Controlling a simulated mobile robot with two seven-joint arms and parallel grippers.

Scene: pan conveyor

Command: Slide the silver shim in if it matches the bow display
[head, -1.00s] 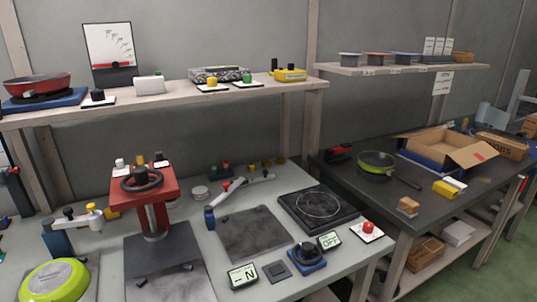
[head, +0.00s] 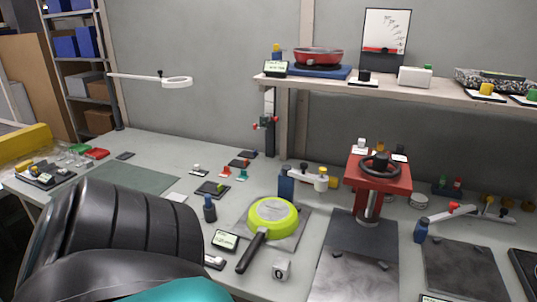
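A lime-green pan (head: 272,217) lies upside down on a grey plate (head: 304,222), its black handle pointing toward the front. A small display (head: 225,240) stands left of the handle; its text is too small to read. A second small display (head: 276,68) sits at the left end of the shelf. I cannot pick out the silver shim for certain; a pale flat piece (head: 175,197) lies left of the pan. Which display is the bow display I cannot tell. Neither gripper's fingers show; a large dark arm part of mine covers the lower left.
A blue post with a white arm (head: 286,182) stands behind the pan. A red press (head: 378,182) stands to its right. A white cube (head: 282,270) sits by the pan handle. Small fixtures and a green mat (head: 130,178) fill the left bench.

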